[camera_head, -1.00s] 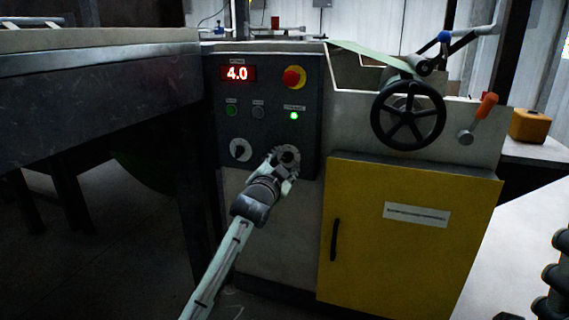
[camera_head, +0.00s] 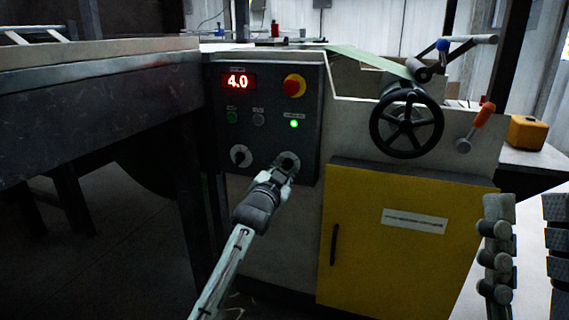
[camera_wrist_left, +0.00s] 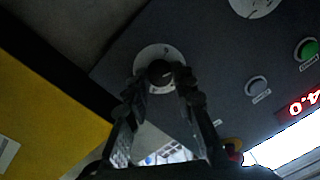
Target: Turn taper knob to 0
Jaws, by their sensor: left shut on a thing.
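The grey control panel (camera_head: 265,135) carries two dial knobs below its buttons. My left gripper (camera_head: 287,164) is at the right-hand one, the knob (camera_wrist_left: 159,72) with a pale round dial. In the left wrist view its fingers (camera_wrist_left: 160,88) sit on both sides of the black knob and are shut on it. The dial's markings and label are too small to read. The other knob (camera_head: 241,155) is free, to the left. The red display (camera_head: 238,82) reads 4.0. My right gripper (camera_head: 527,210) is at the lower right, fingers apart and empty, away from the panel.
A red and yellow stop button (camera_head: 294,86), a green button (camera_head: 232,117) and a lit green lamp (camera_head: 294,124) are on the panel. A black handwheel (camera_head: 406,124) and yellow cabinet door (camera_head: 385,250) stand to the right. A dark table (camera_head: 100,105) is at left.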

